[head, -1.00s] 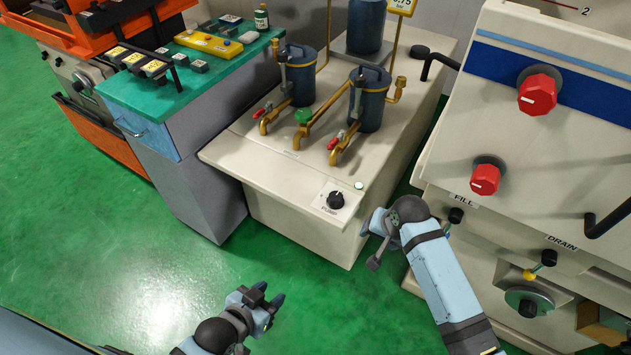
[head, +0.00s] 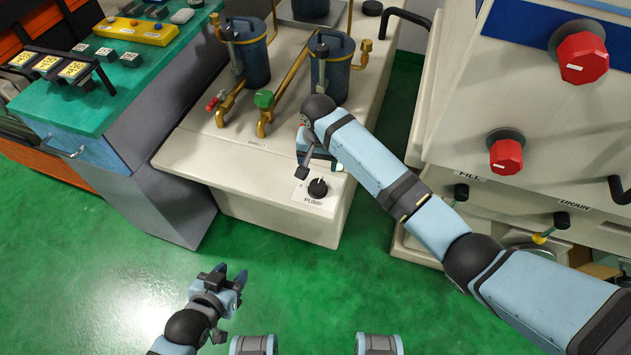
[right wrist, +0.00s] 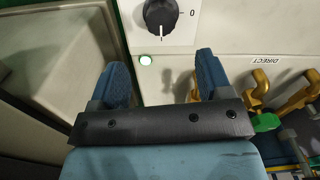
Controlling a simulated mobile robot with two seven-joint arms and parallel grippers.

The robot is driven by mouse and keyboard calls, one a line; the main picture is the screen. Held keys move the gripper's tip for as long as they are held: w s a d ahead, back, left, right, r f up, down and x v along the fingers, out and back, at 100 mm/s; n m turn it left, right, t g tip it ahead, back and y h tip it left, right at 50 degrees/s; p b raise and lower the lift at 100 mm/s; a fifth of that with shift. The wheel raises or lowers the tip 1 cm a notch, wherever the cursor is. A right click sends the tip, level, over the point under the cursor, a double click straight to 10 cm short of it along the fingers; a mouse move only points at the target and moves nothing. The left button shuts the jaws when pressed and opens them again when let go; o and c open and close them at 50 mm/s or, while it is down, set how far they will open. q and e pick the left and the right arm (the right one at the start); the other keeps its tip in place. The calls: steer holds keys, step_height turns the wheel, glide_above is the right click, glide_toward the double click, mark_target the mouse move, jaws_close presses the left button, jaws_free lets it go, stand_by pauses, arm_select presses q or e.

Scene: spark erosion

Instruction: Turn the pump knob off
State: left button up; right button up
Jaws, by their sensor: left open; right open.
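The black pump knob (head: 317,188) sits on a white plate marked PUMP, on the front part of the cream pump unit in the head view. In the right wrist view the knob (right wrist: 161,17) is at the top, its white pointer line toward the picture bottom and a "0" to its right. My right gripper (right wrist: 162,82) is open and empty, its two blue fingers apart with the knob beyond them. In the head view my right wrist hides most of that gripper, just behind the knob. My left gripper (head: 228,277) is open and empty over the green floor.
A small pale green lamp (right wrist: 145,60) is beside the knob plate. Blue filter canisters (head: 331,66) and brass pipes with a green valve handle (head: 264,99) stand behind. A machine with red knobs (head: 506,155) is at right; a teal-topped cabinet (head: 120,85) is at left.

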mark_target(318, 184)
step_height(318, 184, down, 11)
steer(key=shift+r+b, duration=0.2)
steer(key=shift+b, duration=0.35)
steer(key=c, duration=0.9)
